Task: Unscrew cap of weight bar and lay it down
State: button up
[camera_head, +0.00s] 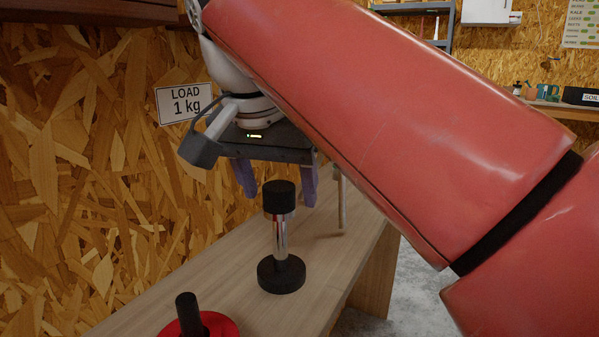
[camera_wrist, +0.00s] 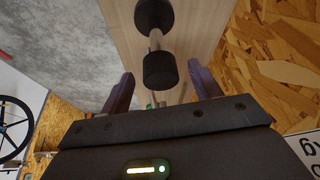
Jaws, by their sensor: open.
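The weight bar (camera_head: 281,237) stands upright on the plank bench (camera_head: 236,278), a shiny metal rod on a round black base (camera_head: 281,276). Its black cylindrical cap (camera_head: 279,197) sits on top of the rod. The cap also shows in the wrist view (camera_wrist: 160,70), in front of the space between the fingers. My gripper (camera_head: 277,196) is open, with purple fingers apart and nothing held. In the head view the fingers reach down behind the cap, one on each side. I cannot tell how near they are to it.
A red disc (camera_head: 222,327) with a black post (camera_head: 188,312) stands at the bench's near end. A thin wooden peg (camera_head: 341,203) rises behind the bar to the right. Bare bench lies around the bar.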

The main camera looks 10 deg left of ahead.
jog(key=c, duration=1.1)
jog(key=shift+n+y, duration=0.5)
jog(key=shift+n, duration=0.9)
jog(key=shift+d+n+y+p, duration=0.1)
jog(key=shift+n+y+p, duration=0.4)
jog(key=shift+n, duration=1)
jog(key=shift+n+y, duration=0.3)
jog(key=shift+n, duration=0.1)
jog(key=shift+n+g+y, duration=0.3)
jog(key=shift+n+g, duration=0.1)
jog(key=shift+n, duration=0.6)
jog(key=shift+d, duration=0.1)
